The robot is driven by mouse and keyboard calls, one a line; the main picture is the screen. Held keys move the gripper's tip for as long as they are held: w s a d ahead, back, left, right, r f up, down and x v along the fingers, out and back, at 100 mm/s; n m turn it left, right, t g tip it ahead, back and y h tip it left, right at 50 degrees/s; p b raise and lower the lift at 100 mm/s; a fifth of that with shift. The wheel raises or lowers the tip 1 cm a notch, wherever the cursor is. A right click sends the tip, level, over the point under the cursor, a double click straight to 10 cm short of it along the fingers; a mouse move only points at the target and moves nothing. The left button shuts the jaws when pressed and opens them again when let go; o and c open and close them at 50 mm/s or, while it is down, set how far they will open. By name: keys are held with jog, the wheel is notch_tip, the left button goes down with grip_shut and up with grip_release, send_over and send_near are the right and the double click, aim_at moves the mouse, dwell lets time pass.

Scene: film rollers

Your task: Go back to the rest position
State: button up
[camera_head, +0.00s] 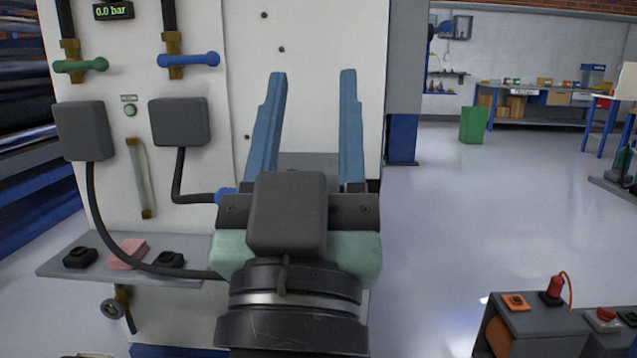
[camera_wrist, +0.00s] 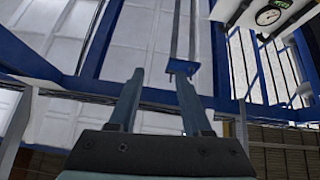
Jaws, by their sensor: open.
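My gripper (camera_head: 310,90) is in the middle of the head view, its two blue fingers pointing up and spread apart. Nothing is between them. Behind it stands a white panel (camera_head: 110,210) with a green-handled valve (camera_head: 80,65) and a blue-handled valve (camera_head: 188,60). In the wrist view my gripper (camera_wrist: 158,85) also shows open and empty, facing blue beams (camera_wrist: 60,75) and pale panels. A round gauge (camera_wrist: 268,16) is at the top right of that view.
A grey shelf (camera_head: 190,265) juts from the panel at lower left, with dark items and a pink block (camera_head: 128,254). A grey box (camera_head: 545,325) with a red plug stands at lower right. A green bin (camera_head: 473,125) and a workbench (camera_head: 545,98) are far back.

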jog(key=s+r+t+y+p, duration=0.1)
jog(key=s+r+p, duration=0.2)
jog(key=r, duration=0.8)
jog(key=shift+s+d+t+y+p, duration=0.3)
jog(key=shift+s+t+y+p, duration=0.1)
jog(key=shift+s, duration=0.45)
jog(key=r+p, duration=3.5)
jog(key=shift+w+a, duration=0.1)
jog(key=shift+w, duration=0.1)
